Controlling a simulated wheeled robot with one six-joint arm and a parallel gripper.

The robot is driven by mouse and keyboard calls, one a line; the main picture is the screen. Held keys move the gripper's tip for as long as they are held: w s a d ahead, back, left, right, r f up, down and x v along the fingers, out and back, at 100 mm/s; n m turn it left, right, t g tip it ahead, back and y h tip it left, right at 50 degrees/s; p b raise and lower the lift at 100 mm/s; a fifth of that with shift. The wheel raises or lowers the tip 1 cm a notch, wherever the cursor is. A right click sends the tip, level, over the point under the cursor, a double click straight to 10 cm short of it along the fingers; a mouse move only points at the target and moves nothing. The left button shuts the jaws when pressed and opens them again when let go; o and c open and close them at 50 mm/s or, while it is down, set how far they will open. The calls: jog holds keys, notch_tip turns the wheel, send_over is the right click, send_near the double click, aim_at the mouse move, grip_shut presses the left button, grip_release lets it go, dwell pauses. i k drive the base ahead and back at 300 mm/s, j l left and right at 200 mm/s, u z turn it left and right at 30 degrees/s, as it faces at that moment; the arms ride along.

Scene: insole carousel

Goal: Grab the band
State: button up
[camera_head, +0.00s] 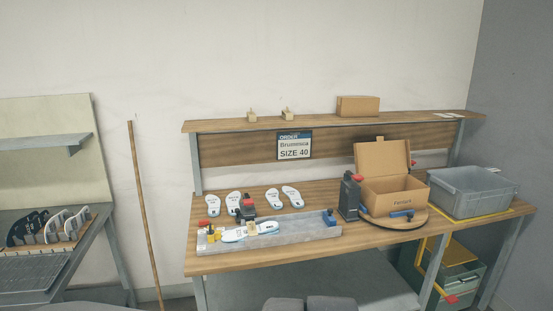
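No thing is plainly marked as the band. A small beige piece (268,227) lies across a white and blue insole (235,235) on the long grey fixture (310,231) at the front of the bench; it may be a band, but I cannot tell whether it wraps around the insole. Two small tan pieces, one on the left (252,116) and one on the right (288,114), stand on the upper shelf, too small to make out. My gripper is not visible. Dark grey rounded parts at the bottom edge look like my own body.
Several white insoles (291,197) lie behind the fixture. An open cardboard box (393,199), a dark upright device (349,198) and a grey bin (470,193) stand to the right. A closed box (358,106) is on the shelf (220,125). A rack stands left, beside a leaning pole (145,215).

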aim_at(252, 229)
jog(key=k+j, duration=0.1)
jog(key=i+j+u, duration=0.15)
jog(key=i+u, duration=0.3)
jog(key=i, duration=0.35)
jog(key=i+l+u, duration=0.1)
jog(key=i+u, duration=0.35)
jog(key=i, duration=0.3)
